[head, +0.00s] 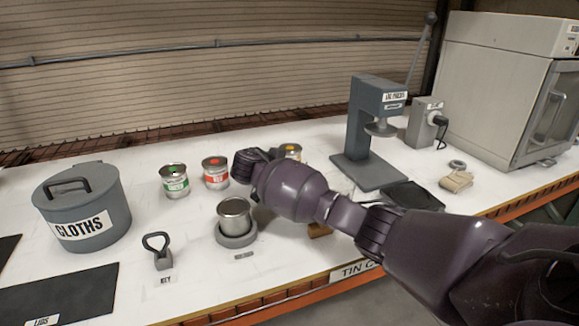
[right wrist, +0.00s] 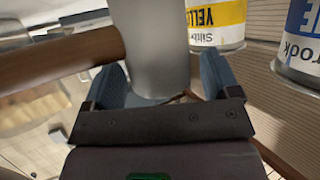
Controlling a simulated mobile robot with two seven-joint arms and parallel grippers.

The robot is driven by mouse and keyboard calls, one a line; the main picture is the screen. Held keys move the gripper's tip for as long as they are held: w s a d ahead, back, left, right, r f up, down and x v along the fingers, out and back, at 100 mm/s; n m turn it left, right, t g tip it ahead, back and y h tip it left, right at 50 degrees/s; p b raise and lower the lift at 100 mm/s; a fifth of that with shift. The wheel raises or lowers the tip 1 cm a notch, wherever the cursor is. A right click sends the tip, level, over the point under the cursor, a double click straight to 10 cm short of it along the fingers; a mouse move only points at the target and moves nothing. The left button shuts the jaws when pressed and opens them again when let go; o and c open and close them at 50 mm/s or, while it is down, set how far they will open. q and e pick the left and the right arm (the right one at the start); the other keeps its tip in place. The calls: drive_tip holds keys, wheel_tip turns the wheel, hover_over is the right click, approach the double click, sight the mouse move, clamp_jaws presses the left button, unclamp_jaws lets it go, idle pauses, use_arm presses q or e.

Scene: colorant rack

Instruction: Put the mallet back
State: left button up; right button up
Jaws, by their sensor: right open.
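The mallet shows in the right wrist view, with a grey cylindrical head (right wrist: 150,40) and a brown wooden handle (right wrist: 50,62) running off to the left. My right gripper (right wrist: 158,82) is open, with one blue-grey finger on each side of the mallet head. I cannot tell whether the fingers touch it. In the head view my right arm reaches in from the right, and its gripper (head: 256,160) is near the tins. The arm hides most of the mallet there; a small brown wooden piece (head: 319,230) shows below it. My left gripper is out of view.
Green (head: 174,180), red (head: 215,172) and yellow (head: 291,151) tins stand behind. An open metal tin (head: 234,213) sits on a round grey base. A CLOTHS pot (head: 83,205), a KEY tool (head: 157,250) and a lid press (head: 362,140) stand around. A blue tin (right wrist: 300,45) is close right.

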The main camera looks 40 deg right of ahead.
drive_tip(key=v, duration=0.7)
drive_tip(key=shift+a+p, duration=0.15)
drive_tip(key=shift+p, duration=0.2)
